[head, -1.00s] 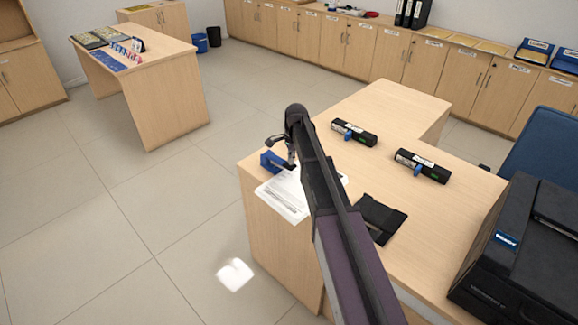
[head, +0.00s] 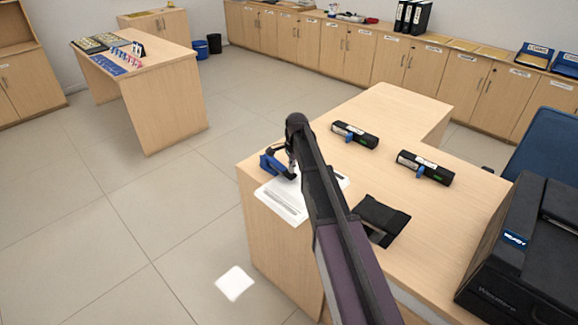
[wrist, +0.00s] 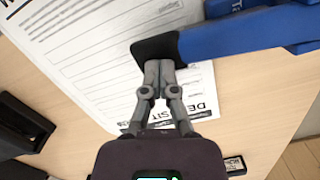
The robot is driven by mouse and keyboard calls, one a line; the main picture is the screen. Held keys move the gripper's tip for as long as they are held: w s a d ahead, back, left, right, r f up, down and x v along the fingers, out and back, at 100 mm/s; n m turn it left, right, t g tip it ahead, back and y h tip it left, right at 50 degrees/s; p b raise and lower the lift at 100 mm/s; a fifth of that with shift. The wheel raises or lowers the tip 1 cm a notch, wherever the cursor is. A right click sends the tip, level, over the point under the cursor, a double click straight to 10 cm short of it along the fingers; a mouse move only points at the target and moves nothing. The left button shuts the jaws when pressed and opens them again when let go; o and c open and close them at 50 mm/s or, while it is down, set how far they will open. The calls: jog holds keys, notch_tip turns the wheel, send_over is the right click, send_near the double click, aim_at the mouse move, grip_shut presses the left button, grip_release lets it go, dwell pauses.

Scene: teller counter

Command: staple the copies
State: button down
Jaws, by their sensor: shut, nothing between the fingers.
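The copies (head: 284,205) are white printed sheets lying at the left edge of the counter, and they fill the upper part of the wrist view (wrist: 95,50). A blue stapler (head: 270,163) stands at their far edge, with its black tip over the paper. In the wrist view the blue stapler (wrist: 235,38) reaches in from the right. My gripper (wrist: 160,66) is shut and empty, with its fingertips at the stapler's black nose; I cannot tell whether they press on it. In the head view my arm hides part of the paper.
A black folder-like item (head: 380,218) lies on the counter right of my arm. Two black devices with blue parts (head: 354,134) (head: 425,167) lie farther back. A large black printer (head: 530,255) stands at the right. The counter's left edge (head: 245,190) is close to the copies.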

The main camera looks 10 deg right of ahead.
jog(key=shift+w+d+r+p, duration=0.25)
jog(key=shift+d, duration=0.5)
jog(key=shift+w+d+r+p, duration=0.2)
jog(key=shift+w+d, duration=0.05)
jog(key=shift+d, duration=0.45)
jog(key=shift+a+f, duration=0.1)
jog(key=shift+a, duration=0.15)
